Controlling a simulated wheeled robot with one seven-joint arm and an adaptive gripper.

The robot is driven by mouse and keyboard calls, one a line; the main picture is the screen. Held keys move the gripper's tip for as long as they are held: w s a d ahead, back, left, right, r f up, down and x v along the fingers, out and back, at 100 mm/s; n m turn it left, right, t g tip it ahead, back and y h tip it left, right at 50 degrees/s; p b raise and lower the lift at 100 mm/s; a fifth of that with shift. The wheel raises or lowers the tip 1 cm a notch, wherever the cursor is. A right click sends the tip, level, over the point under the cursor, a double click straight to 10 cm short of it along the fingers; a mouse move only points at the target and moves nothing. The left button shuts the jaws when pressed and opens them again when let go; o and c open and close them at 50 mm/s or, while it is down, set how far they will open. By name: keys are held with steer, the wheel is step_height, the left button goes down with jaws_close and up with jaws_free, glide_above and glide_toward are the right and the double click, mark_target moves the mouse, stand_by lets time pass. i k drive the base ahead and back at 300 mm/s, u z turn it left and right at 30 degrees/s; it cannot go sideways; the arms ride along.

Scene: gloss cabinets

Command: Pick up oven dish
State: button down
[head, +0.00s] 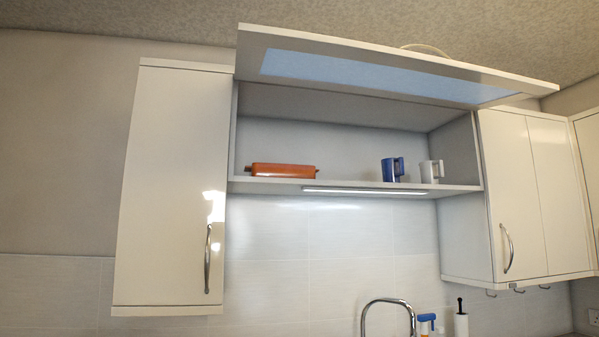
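An orange-brown oven dish (283,171) with a small handle at its left end sits on the shelf of the open upper cabinet (350,184), toward the left side. It is seen from below and from the front, so its inside is hidden. Its front edge is close to the shelf's front. My gripper is not in view.
A blue mug (389,170) and a white mug (429,171) stand at the shelf's right. The flap door (380,75) is raised above the opening. Closed cabinets flank it on the left (170,190) and right (530,190). A tap (388,302) and bottles are below.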

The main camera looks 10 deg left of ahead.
mark_target(265, 170)
steer(key=u, duration=0.05)
steer(key=k, duration=0.35)
steer(key=z, duration=0.95)
steer(key=i, duration=0.95)
steer(key=u, duration=0.35)
steer(key=i, duration=0.95)
steer(key=u, duration=0.9)
